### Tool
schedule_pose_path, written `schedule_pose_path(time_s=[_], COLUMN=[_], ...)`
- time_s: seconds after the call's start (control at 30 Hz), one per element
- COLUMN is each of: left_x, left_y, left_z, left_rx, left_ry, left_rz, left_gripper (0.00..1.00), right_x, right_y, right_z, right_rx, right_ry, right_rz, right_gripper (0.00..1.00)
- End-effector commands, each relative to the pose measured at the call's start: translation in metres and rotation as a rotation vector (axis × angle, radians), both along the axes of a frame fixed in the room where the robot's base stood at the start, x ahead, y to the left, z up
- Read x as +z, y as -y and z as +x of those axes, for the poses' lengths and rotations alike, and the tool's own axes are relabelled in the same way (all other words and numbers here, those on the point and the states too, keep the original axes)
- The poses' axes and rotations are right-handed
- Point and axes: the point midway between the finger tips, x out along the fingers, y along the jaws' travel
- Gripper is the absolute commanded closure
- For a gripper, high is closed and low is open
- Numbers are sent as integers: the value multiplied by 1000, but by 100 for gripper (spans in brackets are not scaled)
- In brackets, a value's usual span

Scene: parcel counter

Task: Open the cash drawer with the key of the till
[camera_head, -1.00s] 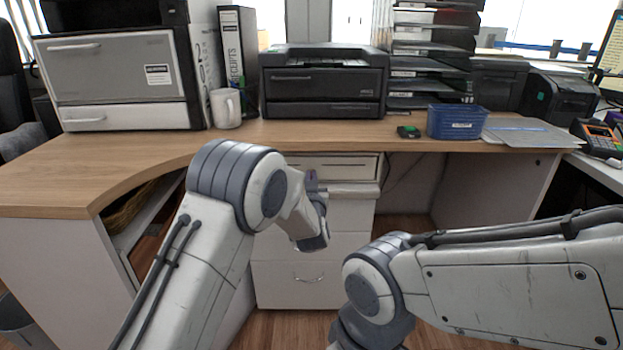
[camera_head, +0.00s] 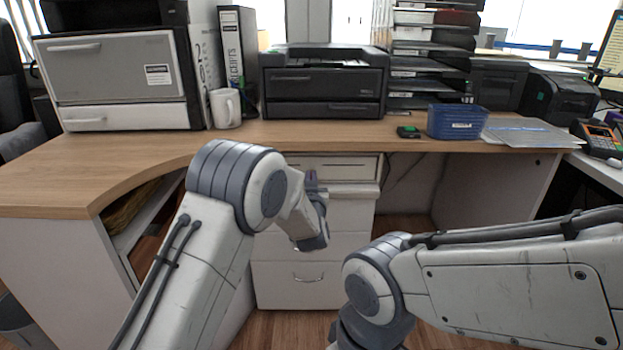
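A shallow light-coloured drawer (camera_head: 350,167) sits directly under the desktop, above a white drawer pedestal (camera_head: 345,215). It appears closed, but my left arm covers its left part. I cannot tell for sure whether it is the cash drawer. My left gripper (camera_head: 313,184) is in front of it, mostly hidden behind my own wrist; its opening and anything in it do not show clearly. No key can be made out. A payment terminal (camera_head: 600,138) with an orange screen stands at the far right. My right arm is bent at the lower right, with its gripper out of frame.
On the wooden desk (camera_head: 290,133) stand a black printer (camera_head: 323,85), a white mug (camera_head: 225,108), a blue bin (camera_head: 457,122), a small black device with a green top (camera_head: 408,132) and stacked trays (camera_head: 430,55). Open knee space lies right of the pedestal.

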Motion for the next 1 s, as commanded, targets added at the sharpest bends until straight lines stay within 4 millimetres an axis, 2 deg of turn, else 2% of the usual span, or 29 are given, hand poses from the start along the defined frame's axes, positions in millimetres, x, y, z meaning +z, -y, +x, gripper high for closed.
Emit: schedule_pose_path(time_s=[0.63,1.0], left_x=[0,2], left_y=[0,2], left_z=[0,0], left_rx=[0,-1], left_ry=[-2,-5], left_rz=[30,263], left_gripper=[100,100], right_x=[4,30], right_y=[0,0], right_z=[0,0], right_rx=[0,0], right_ry=[0,0], right_rz=[0,0], right_gripper=[50,50])
